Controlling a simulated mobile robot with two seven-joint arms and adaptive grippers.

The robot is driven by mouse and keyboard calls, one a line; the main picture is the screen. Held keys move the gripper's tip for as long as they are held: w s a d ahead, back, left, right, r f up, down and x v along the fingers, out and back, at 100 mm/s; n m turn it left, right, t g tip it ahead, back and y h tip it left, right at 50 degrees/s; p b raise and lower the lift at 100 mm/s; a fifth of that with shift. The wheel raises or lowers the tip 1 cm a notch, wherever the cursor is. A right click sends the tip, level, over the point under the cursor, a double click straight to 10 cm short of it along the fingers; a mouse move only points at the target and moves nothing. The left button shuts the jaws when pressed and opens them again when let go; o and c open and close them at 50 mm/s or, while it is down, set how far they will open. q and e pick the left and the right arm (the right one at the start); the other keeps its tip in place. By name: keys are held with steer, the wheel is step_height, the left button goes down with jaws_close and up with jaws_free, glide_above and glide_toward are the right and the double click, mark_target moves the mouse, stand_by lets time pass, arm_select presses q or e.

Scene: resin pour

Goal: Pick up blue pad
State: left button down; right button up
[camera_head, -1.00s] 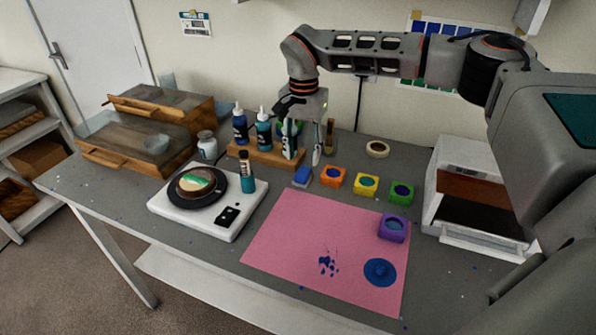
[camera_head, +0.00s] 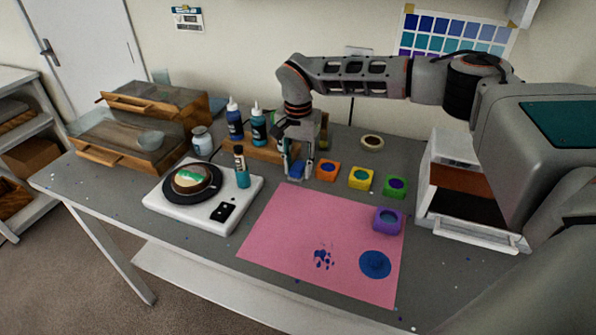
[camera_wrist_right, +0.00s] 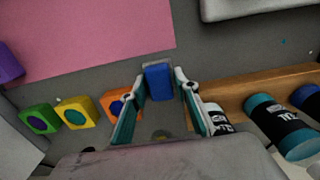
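The blue pad (camera_head: 298,171) is a small blue block on the grey table, just behind the pink mat and left of the orange pot. In the right wrist view the blue pad (camera_wrist_right: 159,82) lies between the tips of my right gripper. My right gripper (camera_head: 299,174) points down with one finger on each side of the pad. Its fingers (camera_wrist_right: 160,86) are spread in the wrist view, and I see a small gap beside the pad. The fingers partly hide the pad in the head view. My left gripper is not in view.
Orange (camera_head: 327,170), yellow (camera_head: 362,178), green (camera_head: 395,186) and purple (camera_head: 387,220) pots stand to the right. Bottles (camera_head: 257,128) in a wooden rack (camera_head: 262,152) stand close behind. A white turntable unit (camera_head: 190,214) is at left. The pink mat (camera_head: 290,225) has blue spills.

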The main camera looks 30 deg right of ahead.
mark_target(298, 166)
steer(key=shift+r, duration=0.1)
step_height(298, 166, up, 20)
steer(key=shift+p, duration=0.35)
stand_by(0.4)
